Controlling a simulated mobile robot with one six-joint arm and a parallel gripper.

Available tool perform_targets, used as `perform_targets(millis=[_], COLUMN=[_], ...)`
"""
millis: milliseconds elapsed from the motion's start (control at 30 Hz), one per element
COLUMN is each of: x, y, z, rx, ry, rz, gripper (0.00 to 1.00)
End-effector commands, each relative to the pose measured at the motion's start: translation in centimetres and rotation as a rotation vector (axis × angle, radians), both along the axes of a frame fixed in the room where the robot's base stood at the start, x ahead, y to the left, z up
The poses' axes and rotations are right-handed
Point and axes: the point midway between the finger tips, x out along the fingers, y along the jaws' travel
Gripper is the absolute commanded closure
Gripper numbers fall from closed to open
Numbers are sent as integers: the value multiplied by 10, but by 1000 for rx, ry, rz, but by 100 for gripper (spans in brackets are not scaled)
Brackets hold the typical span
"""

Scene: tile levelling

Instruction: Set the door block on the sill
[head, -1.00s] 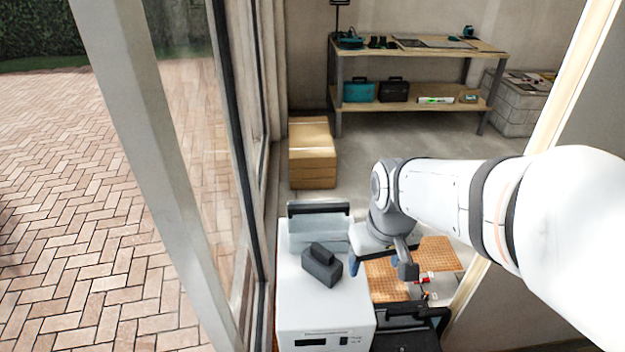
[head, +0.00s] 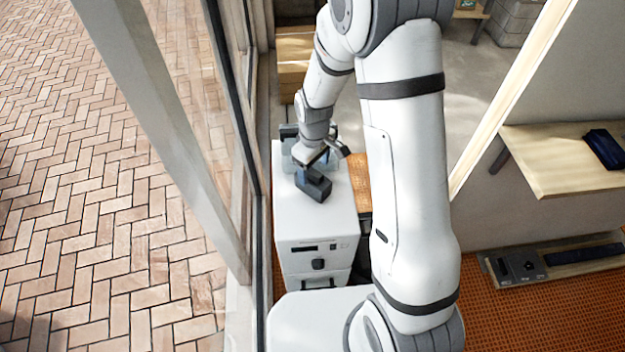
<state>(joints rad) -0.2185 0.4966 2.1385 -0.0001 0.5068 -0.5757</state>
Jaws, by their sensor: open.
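The dark grey block (head: 314,187), with a raised grip on top, sits on the white cabinet (head: 343,218) beside the glass door. I take it to be the door block. My gripper (head: 310,170) points down right over the block, close to its top. Its jaws are open, but the fingers are small and partly hidden, so I cannot tell whether they touch or straddle the grip. The door frame (head: 165,110) runs along the left of the cabinet. I cannot clearly make out the sill.
My arm covers the middle of the view. A stack of tan boxes (head: 290,72) stands behind. At the right are a wooden shelf (head: 565,165) and orange flooring (head: 530,315). Brick paving (head: 80,200) lies outside.

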Motion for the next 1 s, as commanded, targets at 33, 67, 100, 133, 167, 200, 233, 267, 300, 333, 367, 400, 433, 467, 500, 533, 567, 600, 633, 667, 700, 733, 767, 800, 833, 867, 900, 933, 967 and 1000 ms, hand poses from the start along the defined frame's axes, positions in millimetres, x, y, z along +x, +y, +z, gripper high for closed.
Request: perform_targets(millis=[33,67,100,133,167,200,233,267,300,333,367,400,433,467,500,533,567,600,633,667,700,733,767,800,833,867,900,933,967,1000], x=[0,0,0,0,1,1,2,2,2,2,2,2,2,2,3,3,3,3,3,3,3,3,3,3,3,3,3,3,3,3], y=[0,0,1,1,2,2,2,3,3,3,3,2,2,2,2,2,2,2,2,2,2,2,2,2,2,2,2,2,2,2], z=[-5,-7,-11,-15,-19,-24,-28,-32,-38,-41,-44,-48,-50,-51,-52,-52,-53,-53,-53,-53,-53,-52,-52,-52,-52,-52,-52,-52,-52,-52], rx=[-1,-1,0,-1,-1,-1,-1,-1,-1,0,-1,-1,-1,-1,0,1,0,0,0,0,0,0,1,1,1,1,1,1,1,1], ry=[2,2,3,4,4,5,4,4,4,3,2,4,2,1,0,-1,-1,-1,-1,-1,-1,-1,-1,-1,-1,-1,-1,-1,-1,-1], rz=[0,-1,-1,-1,-1,-1,-2,-2,-2,-2,-3,-3,-3,-3,-3,-3,-3,-3,-4,-4,-4,-4,-4,-4,-4,-4,-4,-4,-4,-4], gripper=[29,29,29,29,29,29,29,29,29,29,29,29,29,29,29,29,29,29,29,29,29,30,32,36,38,41,44,46,49,52])
